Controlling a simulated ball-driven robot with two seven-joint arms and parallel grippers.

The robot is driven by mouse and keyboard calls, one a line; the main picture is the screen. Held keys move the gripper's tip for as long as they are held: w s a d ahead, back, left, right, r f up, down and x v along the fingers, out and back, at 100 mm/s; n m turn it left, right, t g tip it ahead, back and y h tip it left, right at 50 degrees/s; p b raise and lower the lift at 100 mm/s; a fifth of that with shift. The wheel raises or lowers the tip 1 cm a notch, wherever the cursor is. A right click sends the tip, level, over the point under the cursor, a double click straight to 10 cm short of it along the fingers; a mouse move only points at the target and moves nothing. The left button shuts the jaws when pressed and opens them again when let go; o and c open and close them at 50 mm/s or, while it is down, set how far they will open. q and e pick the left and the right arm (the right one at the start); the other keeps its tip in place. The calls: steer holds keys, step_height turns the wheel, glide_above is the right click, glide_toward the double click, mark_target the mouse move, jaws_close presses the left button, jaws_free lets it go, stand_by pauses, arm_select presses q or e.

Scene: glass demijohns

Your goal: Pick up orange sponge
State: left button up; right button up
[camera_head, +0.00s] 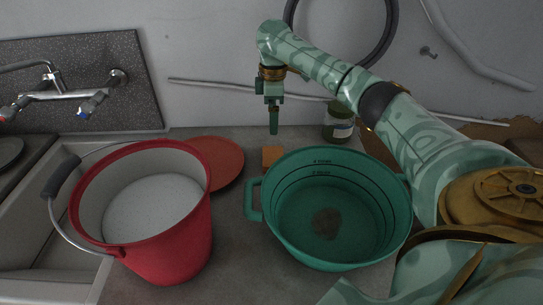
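The orange sponge (270,157) lies on the grey counter between the red bucket and the green basin, near the wall. Its right part is partly hidden by the basin's rim and handle. My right gripper (274,130) points down behind and above the sponge, seen as one narrow finger shape. It appears apart from the sponge, and whether its fingers are open or shut cannot be seen. My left gripper is not in view.
A green basin (335,258) stands right of centre. A dark jar (338,125) is behind the basin. A sink (35,220) and tap (60,95) are left.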

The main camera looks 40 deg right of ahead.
steer(key=b, duration=0.4)
glide_above(273, 156)
step_height(273, 156, down, 10)
steer(key=shift+r, duration=0.25)
step_height(273, 156, down, 5)
steer(key=b, duration=0.3)
steer(key=shift+d+f, duration=0.1)
steer(key=shift+f, duration=0.05)
steer(key=shift+r, duration=0.2)
steer(key=c, duration=0.8)
